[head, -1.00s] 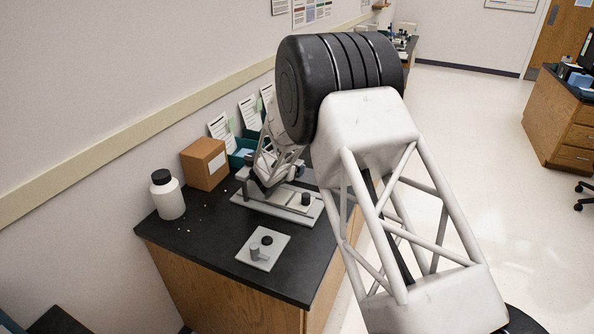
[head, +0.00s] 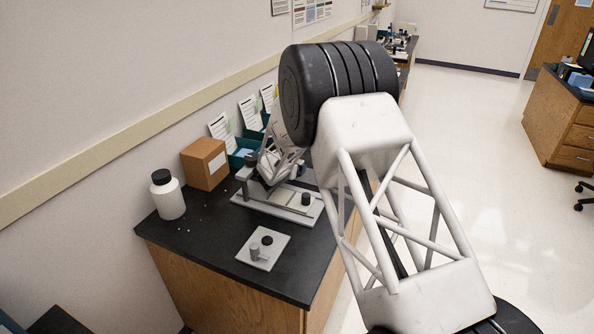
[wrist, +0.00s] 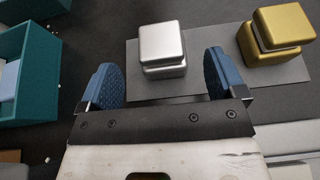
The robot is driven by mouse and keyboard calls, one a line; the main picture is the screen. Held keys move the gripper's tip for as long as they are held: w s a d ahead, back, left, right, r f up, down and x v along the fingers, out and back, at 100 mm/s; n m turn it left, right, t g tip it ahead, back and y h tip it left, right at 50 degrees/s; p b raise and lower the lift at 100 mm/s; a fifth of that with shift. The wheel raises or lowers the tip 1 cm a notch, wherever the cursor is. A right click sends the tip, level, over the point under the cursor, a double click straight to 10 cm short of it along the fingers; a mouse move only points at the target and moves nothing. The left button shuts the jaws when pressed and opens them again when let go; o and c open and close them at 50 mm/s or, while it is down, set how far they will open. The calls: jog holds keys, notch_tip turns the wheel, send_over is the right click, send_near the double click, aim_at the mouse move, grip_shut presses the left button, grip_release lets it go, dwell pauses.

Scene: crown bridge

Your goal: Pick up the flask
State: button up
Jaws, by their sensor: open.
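No thing is clearly recognisable as a flask. In the wrist view, a silver rounded block with a groove around it (wrist: 162,45) stands on a grey plate (wrist: 205,85). A similar gold block (wrist: 275,32) stands to its right. My gripper (wrist: 160,72) is open, with its blue fingers apart and the silver block showing in the gap beyond them. I see nothing held, and cannot tell how high the fingers are. In the head view, my arm hides much of the gripper's surroundings.
A white bottle with a black cap (head: 167,195) and a cardboard box (head: 204,164) stand at the left of the black bench. A small pale plate with two small pieces (head: 279,255) lies near the front. A teal bin (wrist: 25,85) is left of my gripper.

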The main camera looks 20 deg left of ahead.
jog(key=shift+w, duration=0.1)
jog(key=shift+x, duration=2.55)
jog(key=shift+f, duration=0.1)
jog(key=shift+c, duration=0.4)
jog(key=c, duration=1.2)
jog(key=shift+o, duration=0.2)
jog(key=shift+r, duration=0.2)
notch_tip(320, 180, up, 10)
jog(key=shift+f, duration=0.15)
